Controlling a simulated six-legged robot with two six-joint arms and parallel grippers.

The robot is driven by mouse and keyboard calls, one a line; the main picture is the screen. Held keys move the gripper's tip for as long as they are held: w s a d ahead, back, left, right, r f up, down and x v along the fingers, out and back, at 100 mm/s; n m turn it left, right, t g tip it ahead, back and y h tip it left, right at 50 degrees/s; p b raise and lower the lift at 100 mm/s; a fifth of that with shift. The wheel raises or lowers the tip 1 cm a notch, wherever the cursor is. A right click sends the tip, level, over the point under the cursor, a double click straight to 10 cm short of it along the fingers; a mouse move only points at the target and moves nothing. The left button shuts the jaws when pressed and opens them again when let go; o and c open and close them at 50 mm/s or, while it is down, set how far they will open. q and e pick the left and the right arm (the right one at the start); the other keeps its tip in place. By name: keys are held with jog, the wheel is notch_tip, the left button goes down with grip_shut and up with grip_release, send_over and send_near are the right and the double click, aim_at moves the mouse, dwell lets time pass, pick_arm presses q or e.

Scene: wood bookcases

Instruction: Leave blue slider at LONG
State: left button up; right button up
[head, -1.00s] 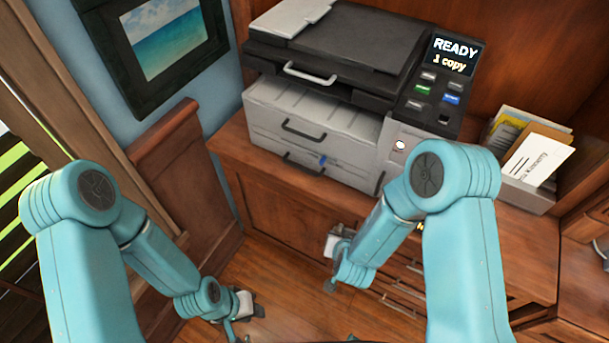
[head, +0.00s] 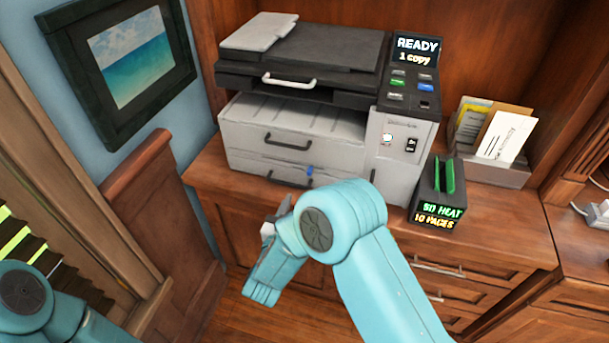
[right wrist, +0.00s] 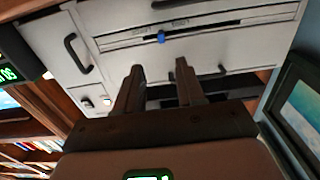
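The blue slider (head: 309,169) is a small blue knob on the lower front of the grey copier (head: 240,133). In the right wrist view the blue slider (right wrist: 161,38) sits in a dark slot, with small labels too blurred to read surely. My right gripper (right wrist: 158,68) is open and empty, its two dark fingers pointing toward the copier front, apart from the slider. My left gripper is out of view.
The copier stands on a wooden cabinet (head: 480,220). Right of it are a small dark device (head: 429,199) with green inserts and a paper holder (head: 495,172). A wooden panel (head: 160,200) and a framed picture (head: 130,55) are at left.

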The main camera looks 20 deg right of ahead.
aim_at(309, 173)
jog(key=p+x, duration=0.1)
jog(key=x, duration=1)
grip_shut()
